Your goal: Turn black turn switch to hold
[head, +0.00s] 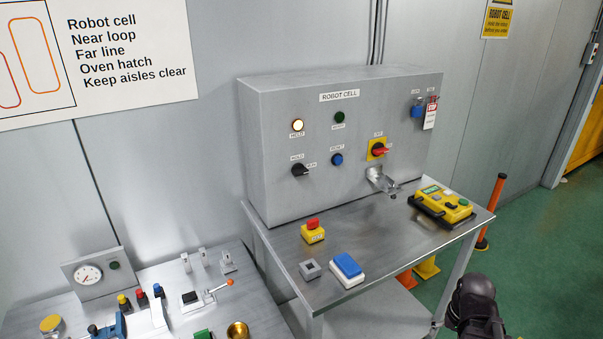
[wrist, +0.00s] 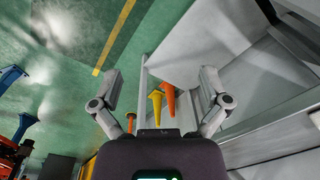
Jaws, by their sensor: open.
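The black turn switch (head: 300,170) is on the front of the grey robot cell box (head: 260,165), at lower left. A label that seems to read HOLD is at its upper left, and RUN is at its right. The knob's handle seems to point right, toward RUN, but it is small. The lit lamp (head: 297,125) is above it. My gripper (wrist: 160,76) is open and empty in the wrist view, over the floor and away from the switch. In the head view only a dark part of my arm shows at lower right.
A red-yellow rotary switch (head: 377,149), blue button (head: 337,160) and dark green lamp (head: 339,118) share the panel. On the metal table (head: 375,245) are a red-topped stop button (head: 313,231), blue-topped box (head: 347,270) and yellow pendant (head: 442,203). A bollard (head: 495,208) stands right.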

